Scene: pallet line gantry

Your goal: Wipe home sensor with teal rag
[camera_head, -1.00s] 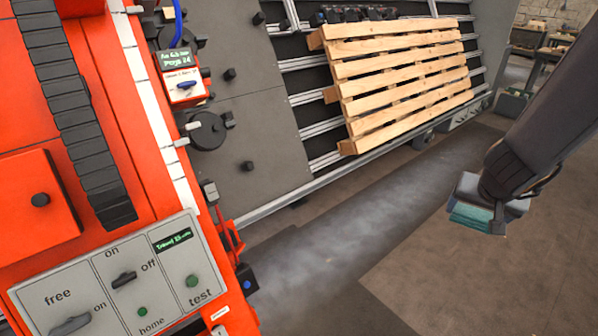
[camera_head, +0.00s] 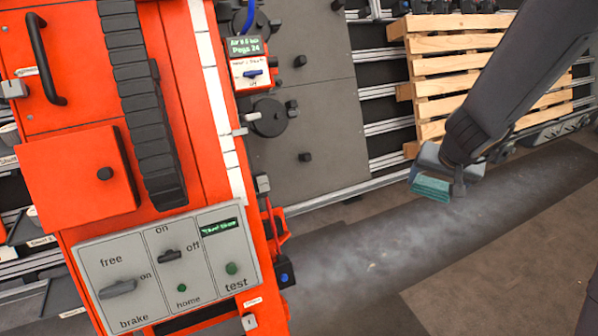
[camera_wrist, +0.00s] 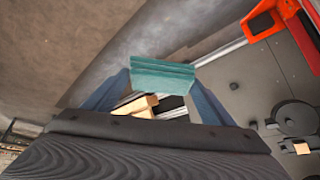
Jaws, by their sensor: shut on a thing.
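My gripper (camera_head: 433,178) is shut on the teal rag (camera_head: 430,189) and holds it in the air, right of the orange machine column. In the wrist view the folded teal rag (camera_wrist: 162,75) spans the gap between my two fingers. The orange column carries a grey control panel (camera_head: 215,285) with a small green lamp marked "home" (camera_head: 182,288). A small grey box (camera_head: 262,184) and a dark block with a blue button (camera_head: 284,276) sit on the column's right edge. I cannot tell which part is the home sensor. The rag touches none of these.
A wooden pallet (camera_head: 440,85) leans on the rails behind my arm. A grey plate (camera_head: 305,125) with dark knobs stands between column and pallet. An air switch box (camera_head: 252,68) hangs at the column's top. The floor (camera_head: 380,260) below my gripper is clear.

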